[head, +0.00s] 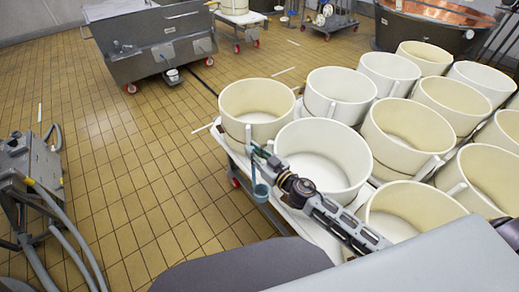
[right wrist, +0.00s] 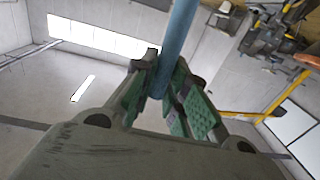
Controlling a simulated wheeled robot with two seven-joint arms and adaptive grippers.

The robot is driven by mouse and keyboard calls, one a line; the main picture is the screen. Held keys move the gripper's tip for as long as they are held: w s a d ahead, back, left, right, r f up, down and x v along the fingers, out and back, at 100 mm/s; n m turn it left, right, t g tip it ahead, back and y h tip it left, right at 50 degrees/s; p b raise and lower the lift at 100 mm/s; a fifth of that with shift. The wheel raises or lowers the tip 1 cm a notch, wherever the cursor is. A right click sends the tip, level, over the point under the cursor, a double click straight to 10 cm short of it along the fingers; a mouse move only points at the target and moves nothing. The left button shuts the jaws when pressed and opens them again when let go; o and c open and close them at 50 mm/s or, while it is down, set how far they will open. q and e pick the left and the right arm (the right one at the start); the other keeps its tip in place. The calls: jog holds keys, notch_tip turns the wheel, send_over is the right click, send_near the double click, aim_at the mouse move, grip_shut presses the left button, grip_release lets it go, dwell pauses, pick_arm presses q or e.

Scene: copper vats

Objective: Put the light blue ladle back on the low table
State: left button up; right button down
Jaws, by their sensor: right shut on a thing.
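The light blue ladle (head: 261,191) hangs from my right gripper (head: 262,154) in the head view, its bowl low and its handle running up to the fingers. In the right wrist view, the green-padded fingers of my right gripper (right wrist: 165,95) are closed on the blue handle (right wrist: 177,40). The ladle appears in front of the near left edge of a low wheeled table (head: 238,158) that carries tubs. I cannot tell whether it touches the edge. My left gripper is not in view.
Several cream tubs (head: 322,152) crowd the low table, with little bare top showing. A grey steel vat (head: 150,42) and another small wheeled table (head: 240,18) stand farther back. A grey machine with hoses (head: 30,165) stands at left. Tiled floor (head: 140,150) between is open.

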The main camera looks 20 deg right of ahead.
jog(key=shift+a+r+m+t+h, duration=0.1)
jog(key=shift+a+m+t+h, duration=0.2)
jog(key=shift+a+m+h, duration=0.85)
jog(key=shift+a+r+m+t+h, duration=0.25)
jog(key=shift+a+m+h, duration=0.4)
jog(key=shift+h, duration=0.95)
jog(key=shift+a+m+t+h, duration=0.35)
jog(key=shift+a+m+h, duration=0.55)
jog(key=shift+h, duration=0.45)
jog(key=shift+d, duration=0.15)
